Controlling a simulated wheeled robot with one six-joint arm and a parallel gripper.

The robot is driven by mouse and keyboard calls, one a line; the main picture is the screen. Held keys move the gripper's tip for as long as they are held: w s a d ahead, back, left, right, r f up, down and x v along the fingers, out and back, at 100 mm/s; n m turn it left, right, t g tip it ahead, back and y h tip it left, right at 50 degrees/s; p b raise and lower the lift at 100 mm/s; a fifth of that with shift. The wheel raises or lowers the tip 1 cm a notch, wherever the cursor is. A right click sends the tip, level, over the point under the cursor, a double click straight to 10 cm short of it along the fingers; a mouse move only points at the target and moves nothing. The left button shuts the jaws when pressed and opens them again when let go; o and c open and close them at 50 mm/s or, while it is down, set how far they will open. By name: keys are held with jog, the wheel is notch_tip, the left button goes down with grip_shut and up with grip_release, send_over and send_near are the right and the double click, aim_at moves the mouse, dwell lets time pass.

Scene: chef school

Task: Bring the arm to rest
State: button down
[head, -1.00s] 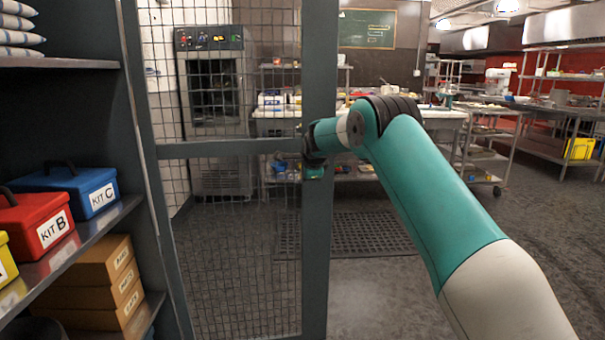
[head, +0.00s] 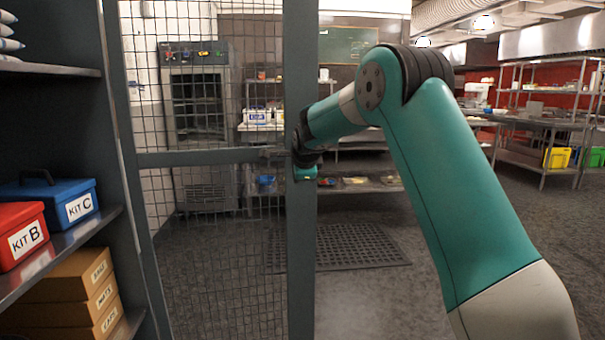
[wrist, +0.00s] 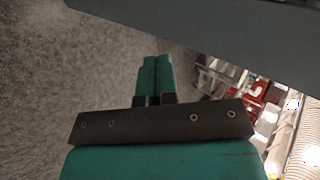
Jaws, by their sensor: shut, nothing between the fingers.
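My gripper shows in the wrist view (wrist: 155,75), its two teal fingers together with nothing between them. In the head view my teal and white arm reaches forward from the lower right, bent at a black joint. Its wrist end is beside the dark post of the mesh gate (head: 302,225), and the post's edge seems to hide part of it. I cannot tell whether it touches the post. The fingers are hard to make out in the head view. In the wrist view a grey bar crosses the top right, close to the fingers.
At the left a shelf holds a red KIT B box (head: 22,238), a blue KIT C box (head: 58,203) and cardboard boxes (head: 75,295). Behind the mesh stand an oven (head: 197,110) and a work table. A dark floor mat (head: 345,247) lies ahead. Open floor is at the right.

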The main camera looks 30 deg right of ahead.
jog(key=shift+v, duration=1.4)
jog(key=s+a+f+n+g+y, duration=0.1)
jog(key=s+a+n+g+y, duration=0.35)
jog(key=s+a+n, duration=1.35)
jog(key=s+a+f+n+g+y, duration=0.1)
jog(key=s+a+n, duration=0.3)
jog(key=s, duration=0.5)
jog(key=s+a+f+n+g+y, duration=0.15)
jog(key=s+a+n, duration=0.25)
jog(key=s, duration=0.4)
jog(key=s+a+f+n+g+y, duration=0.15)
jog(key=s+a+n, duration=0.25)
jog(key=s, duration=0.5)
notch_tip(320, 180, up, 15)
jog(key=p, duration=1.5)
jog(key=shift+w+h, duration=0.35)
jog(key=shift+w, duration=0.1)
jog(key=shift+r, duration=0.1)
